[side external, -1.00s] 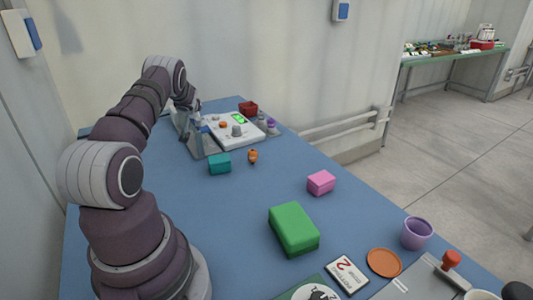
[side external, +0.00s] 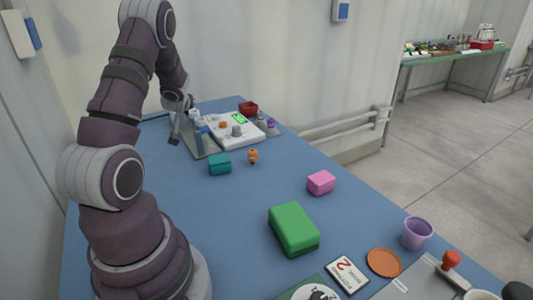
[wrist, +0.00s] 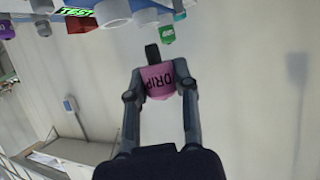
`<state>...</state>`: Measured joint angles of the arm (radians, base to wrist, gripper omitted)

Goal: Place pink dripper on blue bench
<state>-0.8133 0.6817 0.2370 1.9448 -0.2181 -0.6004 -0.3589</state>
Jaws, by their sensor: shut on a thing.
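The pink dripper (wrist: 159,84), marked with dark letters reading "DRIP", sits between the two fingers of my gripper (wrist: 160,88) in the wrist view. My gripper is shut on it. In the side external view, my gripper (side external: 176,128) is at the far left end of the blue bench (side external: 235,220), beside a grey rack; the dripper cannot be made out there. The wrist view looks mostly at the pale wall, with bench-top items along its upper edge.
A white device (side external: 236,131), a red container (side external: 248,108), a teal box (side external: 220,164) and an orange figure (side external: 253,156) stand near the far end. A green block (side external: 293,229), pink box (side external: 321,182) and purple cup (side external: 416,233) are nearer.

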